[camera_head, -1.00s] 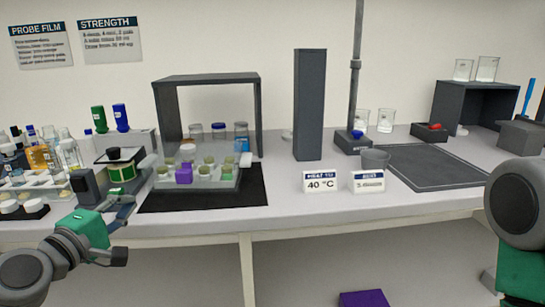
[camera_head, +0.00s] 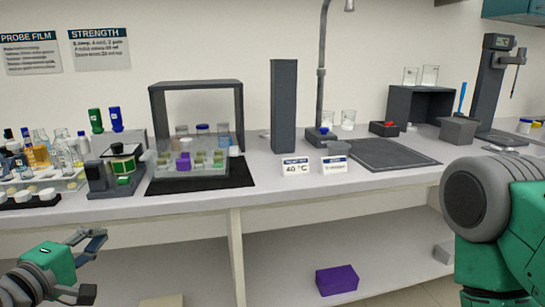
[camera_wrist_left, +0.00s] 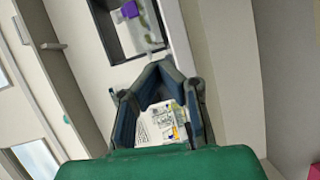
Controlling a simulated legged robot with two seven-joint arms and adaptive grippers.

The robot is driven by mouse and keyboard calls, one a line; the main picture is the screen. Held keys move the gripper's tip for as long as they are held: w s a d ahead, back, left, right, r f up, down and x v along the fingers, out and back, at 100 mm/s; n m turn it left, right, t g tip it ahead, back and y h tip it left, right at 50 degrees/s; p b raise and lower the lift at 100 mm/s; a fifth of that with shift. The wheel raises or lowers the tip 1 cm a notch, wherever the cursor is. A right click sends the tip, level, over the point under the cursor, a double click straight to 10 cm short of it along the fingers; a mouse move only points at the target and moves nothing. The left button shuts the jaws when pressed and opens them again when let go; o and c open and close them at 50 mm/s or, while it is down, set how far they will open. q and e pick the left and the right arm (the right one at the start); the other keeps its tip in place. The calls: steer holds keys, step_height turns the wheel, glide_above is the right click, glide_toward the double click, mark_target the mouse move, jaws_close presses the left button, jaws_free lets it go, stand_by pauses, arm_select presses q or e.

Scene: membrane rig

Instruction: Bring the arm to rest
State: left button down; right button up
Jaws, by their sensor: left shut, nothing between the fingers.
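My left gripper (camera_head: 92,265) is at the lower left of the head view, below and in front of the bench's front edge. It is shut with nothing held, and clear of the bench. Its fingers also show in the left wrist view (camera_wrist_left: 145,80), with a printed sheet visible beyond them. My right arm shows at the right edge of the head view, but its gripper is out of the picture.
A purple box (camera_head: 337,279) lies on the shelf below. Space around my left gripper looks free.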

arm_select(q)
steer(key=s+d+f+m+g, duration=0.4)
steer(key=s+f, duration=0.1)
steer(key=f, duration=0.5)
steer(key=s+d+f+m+g, duration=0.4)
steer(key=s+f, duration=0.1)
steer(key=f, duration=0.5)
steer(key=s+a+f+m+g+y, duration=0.1)
steer(key=s+f+m+g, duration=0.3)
steer(key=s, duration=0.5)
steer(key=s+a+f+m+g+y, duration=0.1)
steer(key=s+f+m+g, duration=0.3)
steer(key=s+f, duration=0.5)
steer(key=shift+s+y, duration=0.4)
steer(key=shift+s, duration=0.3)
steer(key=shift+a+f, duration=0.15)
steer(key=shift+a, duration=0.2)
steer(key=shift+d, duration=0.15)
